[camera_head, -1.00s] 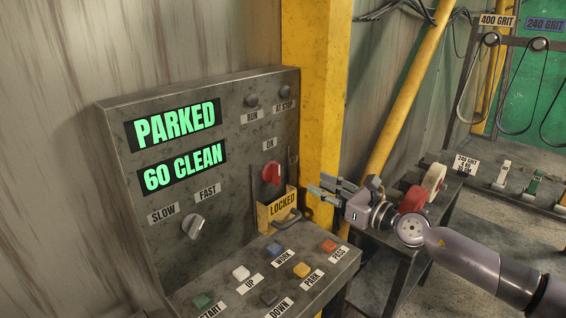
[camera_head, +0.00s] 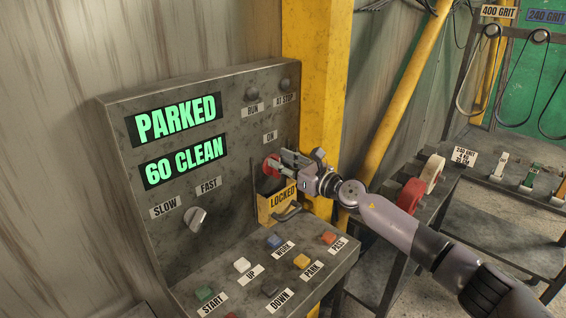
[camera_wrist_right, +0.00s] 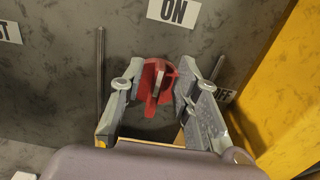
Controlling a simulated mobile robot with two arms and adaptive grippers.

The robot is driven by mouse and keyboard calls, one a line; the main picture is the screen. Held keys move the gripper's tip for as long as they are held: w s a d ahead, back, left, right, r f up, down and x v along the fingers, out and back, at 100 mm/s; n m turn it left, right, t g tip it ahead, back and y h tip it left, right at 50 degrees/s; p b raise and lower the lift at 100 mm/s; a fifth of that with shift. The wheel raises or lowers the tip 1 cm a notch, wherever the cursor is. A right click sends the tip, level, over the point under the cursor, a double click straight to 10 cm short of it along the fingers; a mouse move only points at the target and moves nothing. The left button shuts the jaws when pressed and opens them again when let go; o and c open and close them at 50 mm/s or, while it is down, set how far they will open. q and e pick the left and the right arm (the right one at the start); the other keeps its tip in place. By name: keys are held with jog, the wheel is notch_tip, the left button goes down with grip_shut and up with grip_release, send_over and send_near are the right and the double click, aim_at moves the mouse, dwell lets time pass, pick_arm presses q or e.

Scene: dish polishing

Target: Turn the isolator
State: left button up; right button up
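The isolator (camera_head: 270,167) is a red rotary knob on the upright face of the grey control panel, below the ON label. In the right wrist view the red knob (camera_wrist_right: 154,88) shows a raised grip with a pale mark, standing roughly upright under ON. My right gripper (camera_head: 283,160) is at the knob. Its fingers (camera_wrist_right: 158,85) are open, one on each side of the red knob, and I see no clear contact on the raised grip. The head view hides part of the knob behind the fingers. My left gripper is in neither view.
A yellow LOCKED box (camera_head: 270,208) with a dark handle sits just below the knob. Thin upright rods (camera_wrist_right: 100,75) flank it. Several buttons (camera_head: 274,241) cover the sloped desk below. A yellow post (camera_head: 312,110) stands right behind the panel.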

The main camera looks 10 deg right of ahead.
jog(key=shift+c, duration=0.4)
grip_shut()
jog(key=shift+m, duration=0.4)
jog(key=m, duration=0.1)
jog(key=m+p, duration=0.1)
jog(key=shift+w+d+m, duration=0.25)
jog(key=shift+d+m, duration=0.05)
jog(key=shift+d, duration=0.05)
jog(key=m, duration=0.1)
jog(key=m+p, duration=0.1)
jog(key=m, duration=0.2)
jog(key=shift+w+d+f+m+p, duration=0.25)
jog(key=shift+d+f+m+p, duration=0.05)
jog(key=shift+d+p, duration=0.1)
jog(key=m, duration=0.1)
jog(key=m+p, duration=0.1)
jog(key=m, duration=0.1)
jog(key=f+m+p, duration=0.1)
jog(key=m, duration=0.1)
jog(key=shift+w+d, duration=0.2)
jog(key=shift+d, duration=0.05)
jog(key=m, duration=0.2)
jog(key=f+m+p, duration=0.1)
jog(key=m, duration=0.2)
jog(key=shift+d, duration=0.1)
jog(key=shift+f, duration=0.1)
